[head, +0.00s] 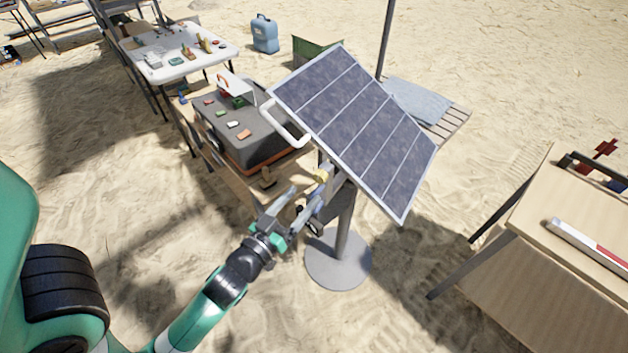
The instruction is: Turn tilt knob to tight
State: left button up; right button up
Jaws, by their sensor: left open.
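A tilted solar panel (352,130) stands on a grey post (345,225) with a round grey base (338,262). A small yellow part (322,175), which may be the tilt knob, shows just below the panel's lower left edge, by the top of the post. My left gripper (307,192) is open and reaches up to this spot from the lower left. Its fingertips are close to the yellow part; I cannot tell whether they touch it. Any tight marking is too small to read. My right gripper is not in view.
A wooden table (575,230) is at the right. Open sand lies in front of the base.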

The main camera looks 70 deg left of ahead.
aim_at(318, 179)
pick_arm(q)
jog(key=x, duration=0.6)
grip_shut()
